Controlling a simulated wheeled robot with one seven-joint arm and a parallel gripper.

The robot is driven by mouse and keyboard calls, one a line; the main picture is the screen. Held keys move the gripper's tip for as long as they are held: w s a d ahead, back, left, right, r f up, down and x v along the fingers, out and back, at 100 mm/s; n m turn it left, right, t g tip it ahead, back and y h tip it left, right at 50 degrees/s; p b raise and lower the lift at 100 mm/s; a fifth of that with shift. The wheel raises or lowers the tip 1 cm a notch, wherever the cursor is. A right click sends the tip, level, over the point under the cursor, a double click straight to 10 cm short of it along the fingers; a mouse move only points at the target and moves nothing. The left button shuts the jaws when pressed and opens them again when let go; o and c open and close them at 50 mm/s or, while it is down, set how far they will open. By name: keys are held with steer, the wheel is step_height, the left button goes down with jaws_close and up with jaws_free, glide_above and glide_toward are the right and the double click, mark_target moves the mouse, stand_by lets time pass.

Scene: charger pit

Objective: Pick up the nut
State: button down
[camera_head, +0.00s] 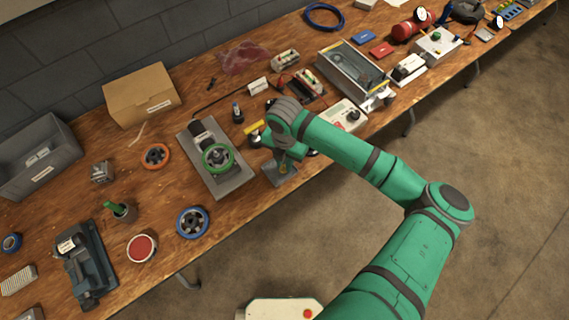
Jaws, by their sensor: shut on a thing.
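My green arm reaches over the front edge of the bench, and my gripper (283,160) points down above a small grey block (270,176) near that edge. My gripper is shut on a small yellowish piece (284,169), which looks like the nut. The jaws and wrist hide much of it, and it is too small to tell its shape. I cannot tell whether it touches the grey block or is clear of it.
Left of my gripper stands a grey fixture (232,183) with a green handwheel (218,156). A yellow-marked item (254,132) sits close to my wrist. A white box with a black knob (346,115) is to the right. Bare bench (185,185) shows left of the fixture.

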step_height(320, 180, up, 2)
steer(key=shift+r, duration=0.15)
steer(key=s+d+r, duration=0.2)
steer(key=s+r, duration=0.3)
steer(key=s, duration=0.1)
steer(key=s+d+r, duration=0.3)
steer(key=s+r, duration=0.2)
steer(key=s, duration=0.2)
steer(key=shift+d, duration=0.3)
steer(key=shift+w, duration=0.1)
